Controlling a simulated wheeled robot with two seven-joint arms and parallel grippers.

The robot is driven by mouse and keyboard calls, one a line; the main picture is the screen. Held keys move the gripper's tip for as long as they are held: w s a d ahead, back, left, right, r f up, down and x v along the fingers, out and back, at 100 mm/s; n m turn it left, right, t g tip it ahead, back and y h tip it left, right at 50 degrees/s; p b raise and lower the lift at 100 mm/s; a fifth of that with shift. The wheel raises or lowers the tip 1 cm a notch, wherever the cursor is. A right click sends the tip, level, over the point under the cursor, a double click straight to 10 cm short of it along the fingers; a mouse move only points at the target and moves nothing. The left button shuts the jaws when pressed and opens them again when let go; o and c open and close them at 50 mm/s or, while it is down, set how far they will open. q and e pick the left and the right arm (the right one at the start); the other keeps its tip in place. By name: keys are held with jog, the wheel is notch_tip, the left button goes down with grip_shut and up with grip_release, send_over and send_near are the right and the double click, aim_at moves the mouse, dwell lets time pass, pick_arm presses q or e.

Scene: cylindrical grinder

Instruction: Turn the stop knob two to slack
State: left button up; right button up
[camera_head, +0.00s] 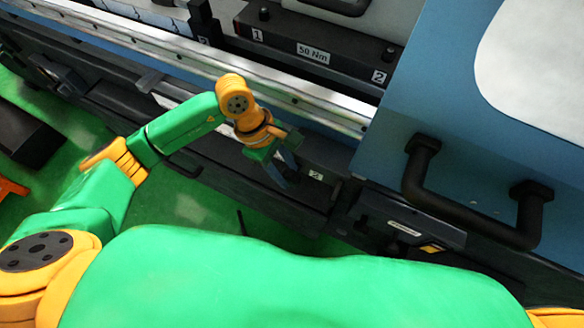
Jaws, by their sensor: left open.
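My left gripper (283,172) is at the front of the grinder, below the long metal rail, with its dark fingers pointing down and to the right. It is open. A small plate marked 2 (316,176) sits on the dark machine front just right of the fingers. No stop knob shows clearly there; the gripper and shadow may hide it. Another plate marked 2 (378,76) is on the dark 50 Nm block (313,53), below a small black knob-like part (389,54). I cannot tell which part is stop knob two. My right gripper is out of view.
The long metal rail (310,100) runs above my left gripper. A blue door (440,110) with a black bar handle (465,205) juts out on the right. A dark panel with a yellow label (432,249) lies below it.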

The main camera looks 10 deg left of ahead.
pick_arm(q)
jog(key=shift+d+f, duration=0.25)
jog(key=shift+f, duration=0.25)
jog(key=shift+d+f, duration=0.25)
jog(key=shift+f, duration=0.05)
jog(key=shift+d, duration=0.15)
grip_shut()
jog(key=shift+f+b, duration=0.2)
jog(key=shift+b, duration=0.15)
jog(key=h+b, duration=0.2)
jog(key=b, duration=0.2)
jog(key=g+h+b, duration=0.1)
jog(key=b, duration=0.4)
jog(key=a+h+b, duration=0.1)
jog(key=h+b, duration=0.1)
jog(key=b, duration=0.3)
jog(key=shift+w+f+g+h, duration=0.1)
jog(key=shift+f+g+h, duration=0.2)
jog(key=shift+f+g, duration=0.1)
jog(key=shift+r+h+b, duration=0.25)
jog(key=shift+h+b, duration=0.15)
jog(key=shift+b, duration=0.55)
jog(key=shift+r, duration=0.1)
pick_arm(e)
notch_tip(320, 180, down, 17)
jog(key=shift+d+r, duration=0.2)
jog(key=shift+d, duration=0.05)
